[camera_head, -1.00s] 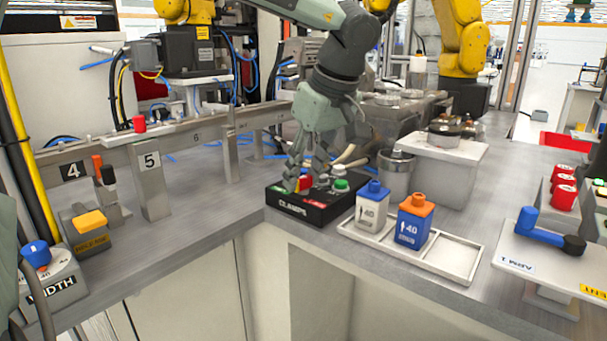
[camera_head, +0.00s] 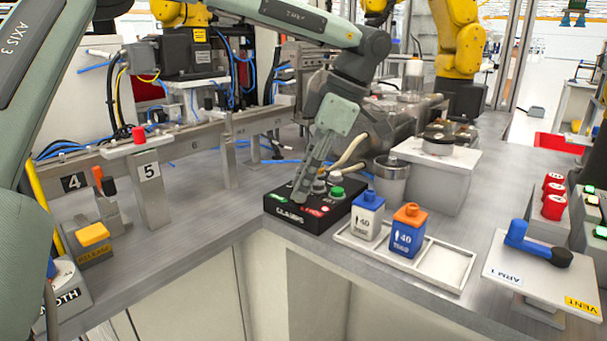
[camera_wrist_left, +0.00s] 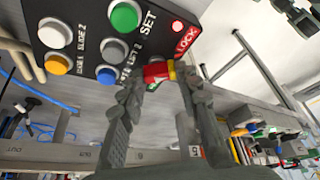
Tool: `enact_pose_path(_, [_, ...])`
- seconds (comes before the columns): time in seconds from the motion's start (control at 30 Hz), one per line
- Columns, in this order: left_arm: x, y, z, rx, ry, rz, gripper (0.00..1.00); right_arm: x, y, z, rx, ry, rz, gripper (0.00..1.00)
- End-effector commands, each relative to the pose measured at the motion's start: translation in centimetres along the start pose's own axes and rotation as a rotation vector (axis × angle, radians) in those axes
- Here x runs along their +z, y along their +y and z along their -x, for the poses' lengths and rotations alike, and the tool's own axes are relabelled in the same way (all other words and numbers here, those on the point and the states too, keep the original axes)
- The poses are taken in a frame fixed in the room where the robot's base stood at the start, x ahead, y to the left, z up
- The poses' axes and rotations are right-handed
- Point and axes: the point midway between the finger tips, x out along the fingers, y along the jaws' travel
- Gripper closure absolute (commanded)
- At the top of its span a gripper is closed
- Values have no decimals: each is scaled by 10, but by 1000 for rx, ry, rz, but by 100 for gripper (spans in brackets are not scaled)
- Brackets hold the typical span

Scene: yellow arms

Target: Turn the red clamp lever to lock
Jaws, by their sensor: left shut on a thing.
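The black clamp box (camera_head: 292,218) stands on the grey bench at the centre of the head view. My left gripper (camera_head: 302,192) reaches down to it from above. In the left wrist view the red clamp lever (camera_wrist_left: 157,73), with a yellow part beside it, is between the fingers of my left gripper (camera_wrist_left: 165,85), which is shut on it. The lever is hidden behind the fingers in the head view. The red LOCK label (camera_wrist_left: 187,39) and a lit red lamp (camera_wrist_left: 178,26) are close to the lever. My right gripper is not in view.
Other buttons, including a green SET button (camera_wrist_left: 124,16), crowd the box beside the lever. A white tray (camera_head: 447,265) with a white bottle (camera_head: 367,215) and a blue bottle (camera_head: 407,232) stands at its right. A metal cup (camera_head: 389,182) stands behind.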

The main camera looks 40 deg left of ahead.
Motion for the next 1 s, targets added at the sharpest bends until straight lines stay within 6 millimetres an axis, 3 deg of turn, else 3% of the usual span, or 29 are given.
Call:
enact_pose_path(0.3, [0, 1, 1, -41, -1, 101, 96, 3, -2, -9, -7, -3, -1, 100])
enact_pose_path(0.8, [0, 1, 0, -47, -1, 117, 96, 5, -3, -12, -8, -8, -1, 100])
enact_pose_path(0.83, [0, 1, 0, -47, -1, 117, 66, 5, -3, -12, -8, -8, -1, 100])
enact_pose_path(1.0, [0, 1, 0, -47, -1, 116, 47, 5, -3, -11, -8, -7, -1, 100])
